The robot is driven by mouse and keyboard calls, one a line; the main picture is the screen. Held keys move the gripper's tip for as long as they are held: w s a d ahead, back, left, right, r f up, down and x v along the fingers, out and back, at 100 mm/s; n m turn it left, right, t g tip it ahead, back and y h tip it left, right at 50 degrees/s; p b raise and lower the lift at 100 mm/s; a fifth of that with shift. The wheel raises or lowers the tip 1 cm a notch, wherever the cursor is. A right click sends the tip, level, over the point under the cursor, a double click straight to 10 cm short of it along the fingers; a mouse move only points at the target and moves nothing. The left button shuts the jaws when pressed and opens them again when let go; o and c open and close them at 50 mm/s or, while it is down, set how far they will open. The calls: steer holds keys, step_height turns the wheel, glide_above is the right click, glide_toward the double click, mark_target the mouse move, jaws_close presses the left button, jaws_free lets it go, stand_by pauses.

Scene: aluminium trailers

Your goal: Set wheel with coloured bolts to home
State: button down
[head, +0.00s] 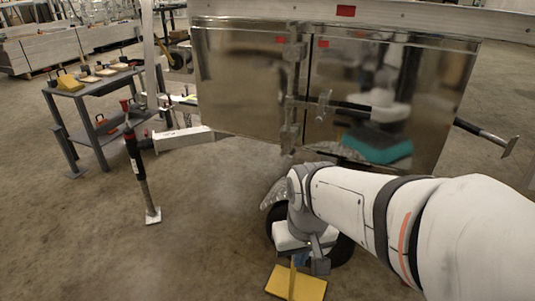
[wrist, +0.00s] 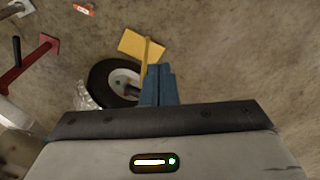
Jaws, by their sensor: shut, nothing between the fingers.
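A wheel with a black tyre and pale hub (wrist: 99,77) is near the floor in the wrist view, its right part hidden behind my gripper. In the head view only parts of its dark tyre (head: 344,252) show around my arm. My gripper (wrist: 160,69) has blue fingers, closed together and empty, beside the right side of the wheel in the picture. I cannot tell whether they touch it.
A yellow chock (head: 310,286) lies by the wheel, also in the wrist view (wrist: 137,44). A shiny trailer box (head: 240,85) stands behind. A jack stand (head: 140,170) and a grey workbench (head: 90,95) with small items are at left. Floor between is open.

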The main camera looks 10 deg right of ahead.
steer(key=shift+d, duration=0.15)
steer(key=w+d+f+n+t+b, duration=0.1)
steer(key=w+d+f+n+t, duration=0.1)
steer(key=w+d+f+n, duration=0.45)
steer(key=w+d+f+n+t+h, duration=0.1)
steer(key=w+d+f+t, duration=0.25)
steer(key=w, duration=0.55)
steer(key=w+d+f+n+t+b, duration=0.1)
steer(key=w+d+f+n+t, duration=0.1)
steer(key=w+d+f+n, duration=0.35)
steer(key=d+f+n+t+y+b, duration=0.1)
steer(key=d+f+n+t+y, duration=0.3)
steer(key=f+n+t, duration=0.7)
steer(key=w+f+m+g+b, duration=0.2)
steer(key=w+f+m+b, duration=0.1)
steer(key=w, duration=1)
steer(key=shift+d+m+b, duration=0.35)
steer(key=shift+m+b, duration=0.05)
steer(key=shift+m, duration=0.3)
